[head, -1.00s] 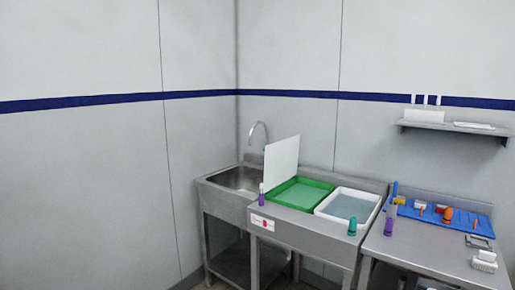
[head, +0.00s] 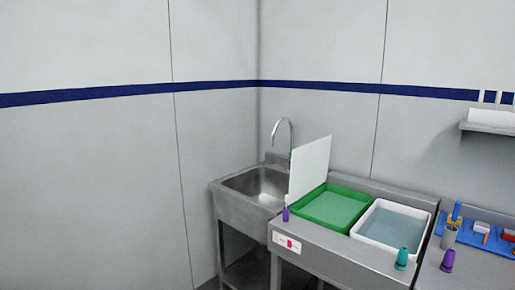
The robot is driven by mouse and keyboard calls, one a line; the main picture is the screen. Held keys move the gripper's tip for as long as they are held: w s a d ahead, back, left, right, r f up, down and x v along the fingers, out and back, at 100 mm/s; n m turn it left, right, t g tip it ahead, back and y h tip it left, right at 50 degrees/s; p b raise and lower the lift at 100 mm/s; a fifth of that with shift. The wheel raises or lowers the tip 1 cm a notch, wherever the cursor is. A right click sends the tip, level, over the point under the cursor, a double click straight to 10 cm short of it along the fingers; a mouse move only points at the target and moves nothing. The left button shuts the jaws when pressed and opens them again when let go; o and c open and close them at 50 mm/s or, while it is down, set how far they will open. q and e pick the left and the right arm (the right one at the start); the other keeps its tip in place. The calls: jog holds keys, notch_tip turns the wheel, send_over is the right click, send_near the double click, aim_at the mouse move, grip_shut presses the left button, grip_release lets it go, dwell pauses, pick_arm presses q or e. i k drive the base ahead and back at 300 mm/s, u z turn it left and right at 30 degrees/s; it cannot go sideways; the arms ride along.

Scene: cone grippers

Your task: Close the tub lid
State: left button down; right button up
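A green tub (head: 334,208) sits on the steel counter (head: 318,256), with green contents inside. A white flat panel (head: 309,172), which looks like the tub's lid, stands upright at the tub's left edge, so the tub is uncovered. A white tub (head: 392,228) with bluish-grey contents stands to its right, also uncovered. Neither of my grippers shows in the head view.
A steel sink (head: 258,186) with a curved tap (head: 283,132) is left of the counter. A purple cone (head: 286,213), a teal cone (head: 402,258) and another purple cone (head: 447,260) stand near the front. A blue mat (head: 490,236) with small items lies right. A shelf (head: 488,129) hangs on the wall.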

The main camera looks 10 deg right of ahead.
aim_at(310, 161)
jog(key=z, duration=0.2)
jog(key=i, duration=1.2)
jog(key=z, duration=0.8)
